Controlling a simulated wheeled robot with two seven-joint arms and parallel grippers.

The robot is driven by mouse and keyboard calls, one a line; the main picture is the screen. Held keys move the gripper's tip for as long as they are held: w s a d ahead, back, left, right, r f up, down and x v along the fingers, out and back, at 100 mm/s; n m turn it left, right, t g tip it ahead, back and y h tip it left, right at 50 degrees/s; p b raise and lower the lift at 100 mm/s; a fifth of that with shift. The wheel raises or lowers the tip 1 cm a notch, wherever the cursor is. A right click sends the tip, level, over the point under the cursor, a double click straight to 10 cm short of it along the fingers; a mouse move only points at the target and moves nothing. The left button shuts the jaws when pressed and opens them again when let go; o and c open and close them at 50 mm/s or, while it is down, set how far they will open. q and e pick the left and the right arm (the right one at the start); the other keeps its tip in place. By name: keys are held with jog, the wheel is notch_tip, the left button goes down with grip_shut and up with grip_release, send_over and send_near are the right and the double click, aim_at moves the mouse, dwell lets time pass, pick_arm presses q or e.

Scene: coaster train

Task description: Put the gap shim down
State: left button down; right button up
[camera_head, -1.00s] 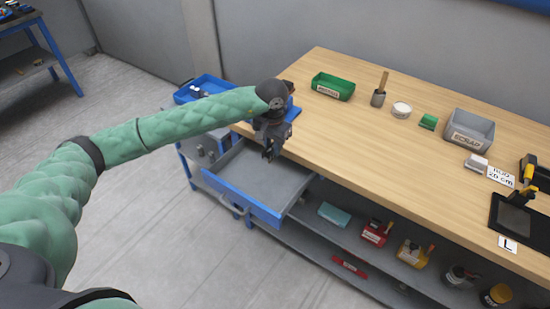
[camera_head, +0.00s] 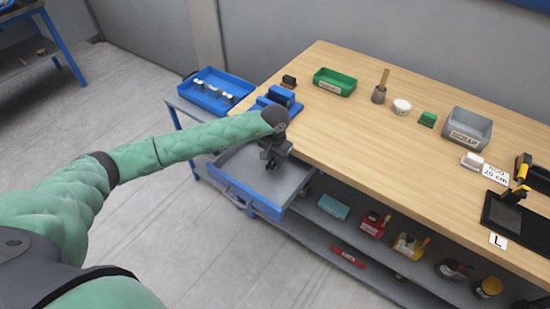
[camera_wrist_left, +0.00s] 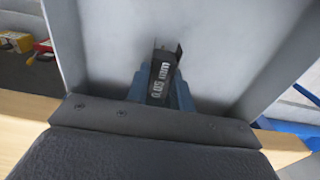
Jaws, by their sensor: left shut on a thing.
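The gap shim (camera_wrist_left: 162,76) is a thin dark strip with white lettering, of which "0.05" can be read. It shows between the fingers in the left wrist view and is too small to make out in the head view. My left gripper (camera_head: 272,163) is shut on the shim and points down over the open drawer (camera_head: 237,182). The drawer's grey floor (camera_wrist_left: 215,35) fills the background of the wrist view. I cannot tell how far the shim is above that floor. My right gripper is in neither view.
The wooden bench top (camera_head: 350,135) lies right of the arm. A blue fixture (camera_head: 280,97) stands at its left end, near a green bin (camera_head: 334,81). A blue tray (camera_head: 214,90) with small parts stands behind the arm. The grey scrap bin (camera_head: 468,129) is farther right.

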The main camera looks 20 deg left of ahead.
pick_arm(q)
jog(key=shift+f, duration=0.3)
jog(key=shift+f, duration=0.1)
jog(key=c, duration=1.2)
grip_release()
